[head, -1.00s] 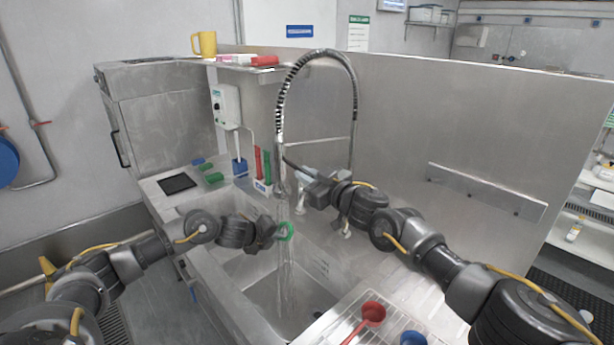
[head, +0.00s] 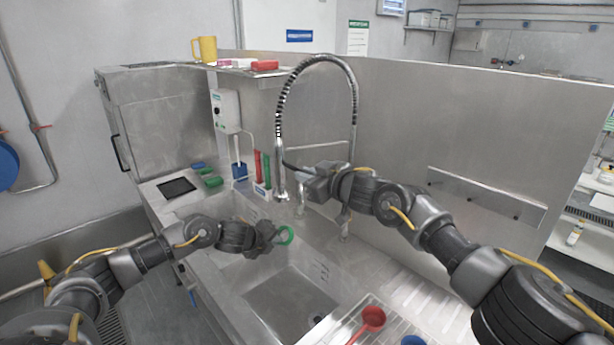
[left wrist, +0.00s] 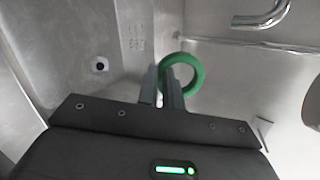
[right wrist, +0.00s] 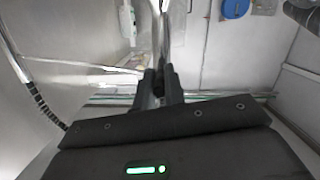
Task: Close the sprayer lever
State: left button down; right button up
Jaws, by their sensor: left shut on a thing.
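The sprayer (head: 281,184) hangs from its coiled hose above the sink. No water stream shows below it. Its lever is too small to make out apart from the sprayer body. My right gripper (head: 308,181) is close to the right side of the sprayer. In the right wrist view its fingers (right wrist: 158,88) are close together, with a thin metal part beyond their tips; whether they grip it is unclear. My left gripper (head: 273,237) is shut on a green ring (head: 287,235), held over the sink below the sprayer. The green ring also shows in the left wrist view (left wrist: 195,68).
The sink (head: 290,300) lies below both grippers. A red scoop (head: 373,318) and a blue cup (head: 413,341) are at the front right. Red and green bottles (head: 262,170) stand behind the sprayer to its left. A back panel (head: 440,130) rises behind.

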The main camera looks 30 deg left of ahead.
jog(key=o, duration=0.4)
jog(key=shift+o, duration=0.2)
jog(key=v, duration=1.2)
jog(key=shift+a, duration=0.1)
pick_arm(q)
jog(key=s+a, duration=0.2)
jog(key=s, duration=0.6)
pick_arm(e)
jog(key=shift+f, duration=0.15)
pick_arm(q)
jog(key=shift+w, duration=0.1)
